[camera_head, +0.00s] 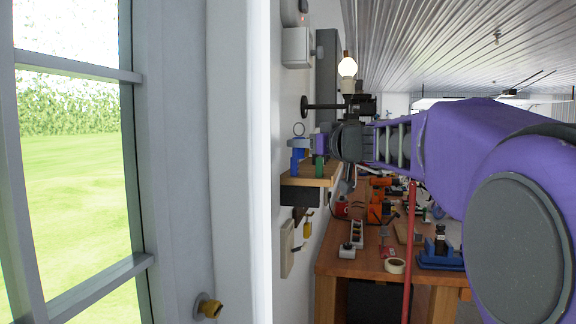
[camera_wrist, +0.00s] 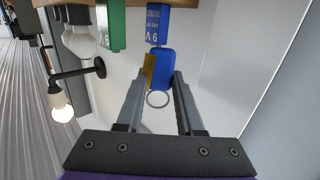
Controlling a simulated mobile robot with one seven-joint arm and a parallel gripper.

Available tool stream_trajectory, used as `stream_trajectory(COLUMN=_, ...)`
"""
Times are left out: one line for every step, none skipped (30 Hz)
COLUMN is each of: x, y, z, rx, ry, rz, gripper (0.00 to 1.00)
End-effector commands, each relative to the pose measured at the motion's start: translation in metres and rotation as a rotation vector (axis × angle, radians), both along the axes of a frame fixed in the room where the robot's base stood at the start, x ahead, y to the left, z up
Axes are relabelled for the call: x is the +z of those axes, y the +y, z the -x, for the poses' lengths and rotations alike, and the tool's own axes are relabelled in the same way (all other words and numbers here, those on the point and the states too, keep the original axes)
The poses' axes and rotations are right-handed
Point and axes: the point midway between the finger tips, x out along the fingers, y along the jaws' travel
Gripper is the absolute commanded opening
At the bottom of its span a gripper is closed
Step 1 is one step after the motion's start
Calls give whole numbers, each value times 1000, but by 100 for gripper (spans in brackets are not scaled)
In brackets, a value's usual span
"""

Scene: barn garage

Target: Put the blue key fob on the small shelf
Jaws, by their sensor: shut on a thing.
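The blue key fob (camera_wrist: 162,68) is between my gripper's fingertips (camera_wrist: 163,80), with its metal ring (camera_wrist: 157,99) and a brass-coloured piece beside it in the wrist view. In the head view the fob (camera_head: 298,143) is at the end of my gripper (camera_head: 308,143), ring up. The small wooden shelf (camera_head: 325,181) is on the wall just below it, and its edge shows at the top of the inverted wrist view (camera_wrist: 186,4). The fob is above a blue box on the shelf; whether they touch I cannot tell.
The blue box (camera_wrist: 157,25) and a green box (camera_wrist: 111,24) stand close together on the shelf. A lit bulb on a wall arm (camera_wrist: 61,106) is nearby. A workbench (camera_head: 345,262) with tools and a tape roll is below.

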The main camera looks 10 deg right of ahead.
Motion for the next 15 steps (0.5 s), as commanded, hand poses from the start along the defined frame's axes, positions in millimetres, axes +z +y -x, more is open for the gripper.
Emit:
stream_trajectory(x=-5, y=0, z=0, rx=1, ry=1, rz=0, gripper=0)
stream_trajectory(x=-7, y=0, z=0, rx=1, ry=0, rz=-1, gripper=0)
stream_trajectory(x=-12, y=0, z=0, rx=1, ry=1, rz=-1, gripper=0)
stream_trajectory(x=-16, y=0, z=0, rx=0, ry=1, rz=-1, gripper=0)
stream_trajectory(x=-21, y=0, z=0, rx=0, ry=3, rz=-1, gripper=0)
stream_trajectory(x=-27, y=0, z=0, rx=0, ry=3, rz=-1, gripper=0)
stream_trajectory(x=-32, y=0, z=0, rx=0, ry=3, rz=-1, gripper=0)
stream_trajectory(x=-36, y=0, z=0, rx=0, ry=3, rz=-1, gripper=0)
stream_trajectory(x=-40, y=0, z=0, rx=0, ry=2, rz=-1, gripper=0)
stream_trajectory(x=-42, y=0, z=0, rx=-1, ry=1, rz=0, gripper=0)
stream_trajectory(x=-44, y=0, z=0, rx=-1, ry=0, rz=-1, gripper=0)
stream_trajectory(x=-45, y=0, z=0, rx=-1, ry=0, rz=0, gripper=0)
stream_trajectory(x=-45, y=0, z=0, rx=-1, ry=0, rz=0, gripper=0)
stream_trajectory(x=-45, y=0, z=0, rx=-1, ry=0, rz=1, gripper=0)
stream_trajectory(x=-44, y=0, z=0, rx=-1, ry=0, rz=1, gripper=0)
